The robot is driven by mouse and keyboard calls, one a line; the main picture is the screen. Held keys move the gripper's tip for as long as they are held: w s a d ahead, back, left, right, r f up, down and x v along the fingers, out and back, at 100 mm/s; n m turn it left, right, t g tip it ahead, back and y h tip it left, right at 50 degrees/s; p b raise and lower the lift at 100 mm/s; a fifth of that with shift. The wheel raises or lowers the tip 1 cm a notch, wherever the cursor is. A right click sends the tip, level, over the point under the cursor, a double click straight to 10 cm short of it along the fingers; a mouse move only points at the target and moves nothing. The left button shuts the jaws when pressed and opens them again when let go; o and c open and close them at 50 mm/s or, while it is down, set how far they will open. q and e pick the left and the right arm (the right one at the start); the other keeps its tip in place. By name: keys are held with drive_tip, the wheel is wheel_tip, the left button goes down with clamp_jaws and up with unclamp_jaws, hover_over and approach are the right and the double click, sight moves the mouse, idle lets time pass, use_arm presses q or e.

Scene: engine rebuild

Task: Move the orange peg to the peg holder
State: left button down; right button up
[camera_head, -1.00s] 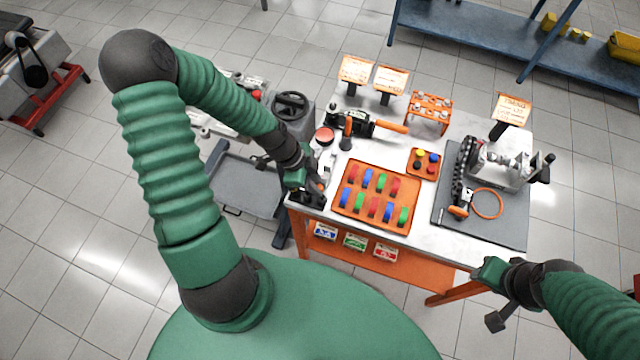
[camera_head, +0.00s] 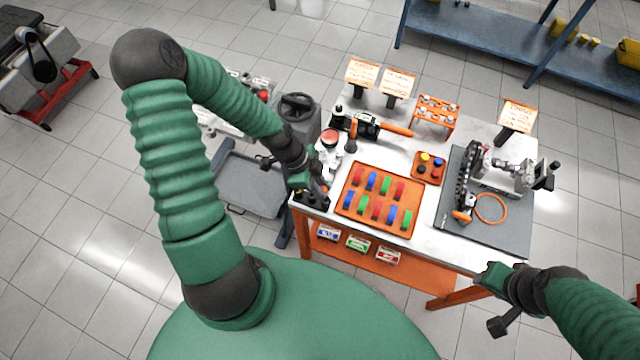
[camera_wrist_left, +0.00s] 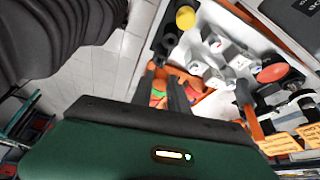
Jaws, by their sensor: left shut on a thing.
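My left gripper (camera_head: 320,196) is low over the front left corner of the table. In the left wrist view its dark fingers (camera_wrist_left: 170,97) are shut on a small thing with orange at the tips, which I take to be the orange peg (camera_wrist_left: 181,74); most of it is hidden. Close by is a black block (camera_wrist_left: 163,40) with round features, perhaps the peg holder; it also shows in the head view (camera_head: 308,200). A yellow round top (camera_wrist_left: 185,17) is beside it. My right gripper (camera_head: 492,298) is beyond the front right table edge; its jaws are unclear.
An orange tray (camera_head: 340,209) of red, blue and green pieces lies right of my left gripper. A small orange tray (camera_head: 416,178) holds coloured caps. A grey mat (camera_head: 510,238) is at right.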

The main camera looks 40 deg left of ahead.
use_arm(q)
drive_tip(key=shift+d+r, duration=0.1)
drive_tip(key=shift+d, duration=0.25)
use_arm(e)
drive_tip(key=shift+d, duration=0.4)
use_arm(q)
drive_tip(key=shift+d, duration=0.1)
use_arm(e)
drive_tip(key=shift+r, duration=0.15)
use_arm(q)
drive_tip(key=shift+f, duration=0.2)
use_arm(e)
drive_tip(key=shift+a, duration=0.25)
use_arm(q)
drive_tip(key=shift+f, duration=0.3)
use_arm(e)
drive_tip(key=shift+d+f, duration=0.15)
drive_tip(key=shift+f, duration=0.2)
